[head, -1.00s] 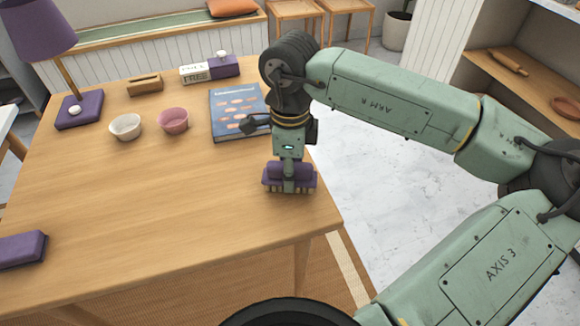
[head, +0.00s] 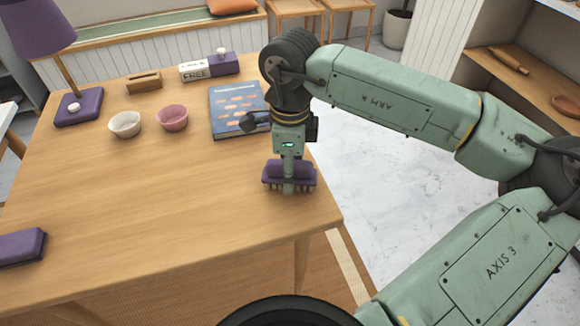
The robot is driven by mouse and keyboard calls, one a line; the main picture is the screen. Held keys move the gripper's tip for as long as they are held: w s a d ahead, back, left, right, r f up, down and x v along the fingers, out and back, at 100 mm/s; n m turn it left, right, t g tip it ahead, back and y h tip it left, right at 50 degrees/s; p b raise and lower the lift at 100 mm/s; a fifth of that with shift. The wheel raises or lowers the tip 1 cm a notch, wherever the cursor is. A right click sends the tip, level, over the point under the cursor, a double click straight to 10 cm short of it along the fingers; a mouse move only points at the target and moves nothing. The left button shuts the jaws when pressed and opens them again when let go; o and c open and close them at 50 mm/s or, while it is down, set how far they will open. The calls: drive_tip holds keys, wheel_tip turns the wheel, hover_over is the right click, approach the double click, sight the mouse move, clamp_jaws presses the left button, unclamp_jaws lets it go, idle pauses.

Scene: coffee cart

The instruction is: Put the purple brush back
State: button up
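The purple brush (head: 303,174), with pale bristles along its underside, is at the right end of the wooden table. My gripper (head: 289,185) points down over it, with one finger in front of the brush's near side. The far finger is hidden behind the brush, so I cannot tell whether the fingers press on it. I cannot tell whether the bristles touch the tabletop.
The wooden table (head: 150,215) is clear in the middle. A blue book (head: 236,108), a white bowl (head: 125,124), a pink bowl (head: 172,118), a wooden block (head: 144,82), a white-and-purple box (head: 222,64) and a purple lamp (head: 78,108) stand toward the back. A purple case (head: 20,246) lies at left.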

wheel_tip(320, 180, up, 12)
drive_tip(key=b, duration=0.1)
drive_tip(key=shift+r, duration=0.15)
